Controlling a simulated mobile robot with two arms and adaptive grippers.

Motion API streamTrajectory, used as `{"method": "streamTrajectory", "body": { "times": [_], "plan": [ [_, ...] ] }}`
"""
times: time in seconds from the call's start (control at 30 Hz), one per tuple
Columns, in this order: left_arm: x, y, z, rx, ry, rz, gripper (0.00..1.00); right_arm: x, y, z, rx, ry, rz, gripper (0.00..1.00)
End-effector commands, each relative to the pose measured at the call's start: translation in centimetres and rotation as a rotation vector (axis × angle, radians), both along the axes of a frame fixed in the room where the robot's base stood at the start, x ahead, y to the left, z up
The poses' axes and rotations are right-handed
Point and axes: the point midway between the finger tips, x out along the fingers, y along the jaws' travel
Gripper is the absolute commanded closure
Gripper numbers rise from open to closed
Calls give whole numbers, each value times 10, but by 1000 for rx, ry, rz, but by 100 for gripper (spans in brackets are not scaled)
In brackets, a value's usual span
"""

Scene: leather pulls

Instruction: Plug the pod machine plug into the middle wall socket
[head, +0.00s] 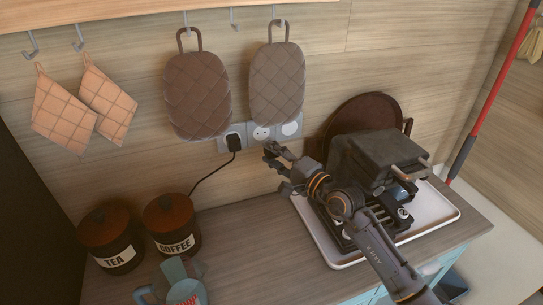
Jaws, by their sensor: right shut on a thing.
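The wall socket strip has three sockets side by side under the hanging mitts. The middle wall socket (262,132) is bare and shows its round face. A black plug (234,143) sits in the left socket, and its cable runs down toward the canisters. My right gripper (272,153) is just below and in front of the middle socket, shut on a small dark thing, likely the pod machine plug; the fingers mostly hide it. I cannot tell whether it touches the socket. The dark grey pod machine (372,157) stands behind my right forearm. My left gripper is out of view.
A white tray (447,214) lies under the machine, with a round brown board (350,112) behind. The TEA canister (108,240), COFFEE canister (172,225) and blue jug (184,283) stand left. Mitts (277,85) hang above the sockets. The counter's middle is clear.

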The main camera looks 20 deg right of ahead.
Motion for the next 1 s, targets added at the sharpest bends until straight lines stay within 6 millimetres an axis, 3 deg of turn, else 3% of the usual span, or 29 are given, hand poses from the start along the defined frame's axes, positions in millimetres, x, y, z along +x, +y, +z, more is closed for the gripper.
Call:
{"method": "streamTrajectory", "body": {
  "times": [0.6, 1.0],
  "plan": [
    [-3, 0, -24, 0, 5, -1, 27, 49, 2, -1, 0, -1, 1, 97],
    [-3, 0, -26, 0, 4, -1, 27, 57, 2, 0, 0, 0, 1, 97]
  ]
}}
